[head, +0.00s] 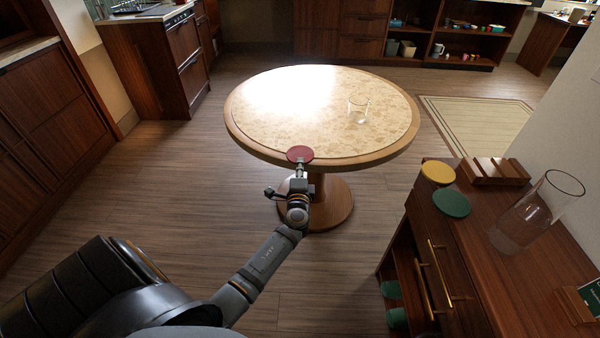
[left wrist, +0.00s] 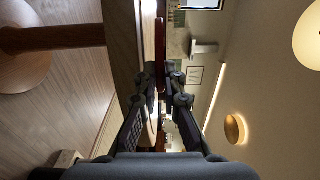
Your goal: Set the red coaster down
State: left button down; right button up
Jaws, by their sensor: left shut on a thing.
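My left gripper (head: 299,170) is shut on the red coaster (head: 300,154). In the head view the coaster overlaps the near rim of the round table (head: 240,133), its flat face up. I cannot tell whether it touches the tabletop. The left wrist view is turned on its side; there the coaster (left wrist: 160,38) shows as a thin dark red edge beyond the left gripper's fingertips (left wrist: 160,72). My right gripper is not in view.
A clear glass (head: 358,110) stands on the table's right part; the tabletop is otherwise bare. On the cabinet at right are a yellow coaster (head: 437,172), a green coaster (head: 452,203), a slotted wooden holder (head: 493,171) and a large glass vessel (head: 535,213).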

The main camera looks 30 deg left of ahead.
pick_arm(q)
jog(key=shift+f, duration=0.8)
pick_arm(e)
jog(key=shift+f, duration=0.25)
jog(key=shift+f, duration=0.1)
pick_arm(q)
jog(key=shift+f+b, duration=0.2)
jog(key=shift+b, duration=0.1)
jog(key=c, duration=1.5)
grip_release()
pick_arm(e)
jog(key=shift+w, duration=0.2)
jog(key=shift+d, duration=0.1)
pick_arm(q)
jog(key=v, duration=0.6)
jog(key=b+v, duration=0.1)
jog(key=v, duration=0.5)
jog(key=shift+s+r, duration=0.1)
jog(key=shift+r, duration=0.15)
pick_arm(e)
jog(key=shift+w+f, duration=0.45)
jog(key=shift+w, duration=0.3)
